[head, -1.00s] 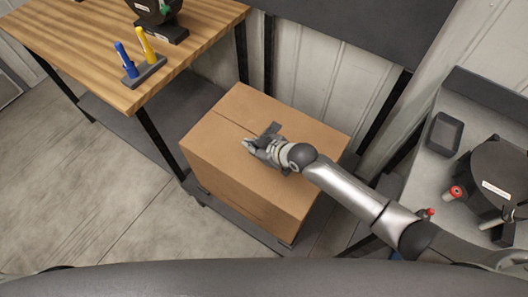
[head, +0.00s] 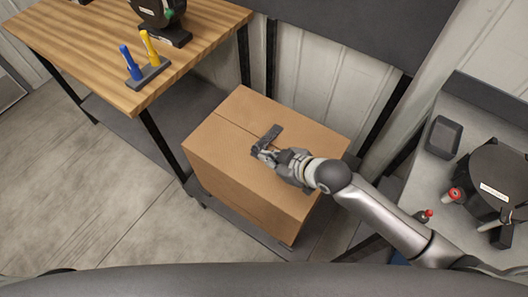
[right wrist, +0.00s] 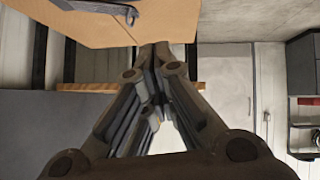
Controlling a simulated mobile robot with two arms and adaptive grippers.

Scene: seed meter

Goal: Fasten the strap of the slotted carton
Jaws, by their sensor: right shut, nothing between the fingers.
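The slotted carton (head: 225,165) is a large brown box with a seam across its top, standing on a dark low platform. A short dark grey strap (head: 271,134) sits on the carton's top near the middle; part of it also shows at the top edge of the right wrist view (right wrist: 105,8). My right gripper (head: 259,153) is over the carton top, just at the near end of the strap. Its fingers (right wrist: 154,50) are together and empty. Whether they touch the strap cannot be told. My left gripper is out of view.
A wooden table (head: 75,45) at upper left bears a holder with a blue marker (head: 130,62) and a yellow marker (head: 150,47), and a black device (head: 160,15). A grey bench (head: 430,165) at right holds a small tray (head: 443,136) and a round dark machine (head: 495,170).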

